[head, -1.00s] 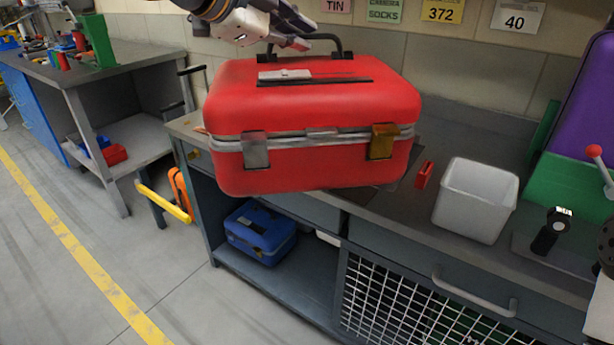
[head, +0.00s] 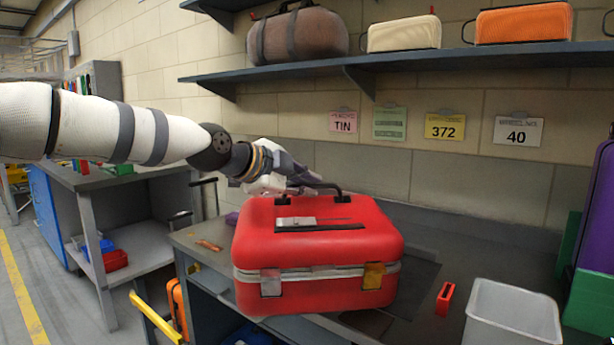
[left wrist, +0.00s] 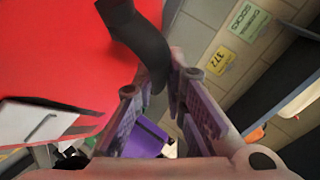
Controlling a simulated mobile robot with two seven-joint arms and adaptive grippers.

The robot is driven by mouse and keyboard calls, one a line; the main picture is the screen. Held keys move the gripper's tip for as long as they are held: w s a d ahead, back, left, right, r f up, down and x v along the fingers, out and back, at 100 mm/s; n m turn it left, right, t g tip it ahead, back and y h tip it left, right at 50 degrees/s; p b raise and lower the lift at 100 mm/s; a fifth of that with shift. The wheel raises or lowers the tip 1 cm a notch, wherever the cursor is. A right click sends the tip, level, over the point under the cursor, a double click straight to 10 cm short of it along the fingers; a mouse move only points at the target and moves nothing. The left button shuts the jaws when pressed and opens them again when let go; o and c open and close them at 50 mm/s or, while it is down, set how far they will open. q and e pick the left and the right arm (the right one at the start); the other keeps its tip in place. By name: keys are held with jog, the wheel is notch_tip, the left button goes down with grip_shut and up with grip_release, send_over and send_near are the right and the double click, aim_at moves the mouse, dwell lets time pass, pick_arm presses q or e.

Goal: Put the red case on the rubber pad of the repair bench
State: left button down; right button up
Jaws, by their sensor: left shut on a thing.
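The red case (head: 318,245) is a hard case with a silver seam, two front latches and a black top handle. My left gripper (head: 308,188) is shut on that handle. In the left wrist view, the gripper's purple-lined fingers (left wrist: 157,92) are at the black handle (left wrist: 140,40), beside the red lid (left wrist: 60,50). The case is roughly level over the repair bench (head: 208,262). A dark flat pad (head: 418,280) shows to its right and is partly hidden by it. I cannot tell whether the case touches the pad. My right gripper is not in view.
A small red block (head: 445,298) and a grey-white bin (head: 512,312) stand right of the case. An orange-handled tool (head: 208,245) and a purple item lie at the left. A shelf (head: 450,58) with bags hangs above. Purple and green cases stand far right.

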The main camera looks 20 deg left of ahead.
aim_at(300, 206)
pick_arm(q)
jog(key=shift+w+a+f, duration=0.15)
jog(key=shift+w+f, duration=0.35)
jog(key=shift+w+a+f, duration=0.15)
jog(key=shift+w+f, duration=0.3)
jog(key=shift+w, duration=0.05)
jog(key=shift+f, duration=1.6)
jog(key=c, duration=1.8)
grip_release()
jog(key=shift+f, duration=0.25)
jog(key=shift+o, duration=0.8)
jog(key=shift+s+r, duration=0.1)
jog(key=shift+r, duration=0.05)
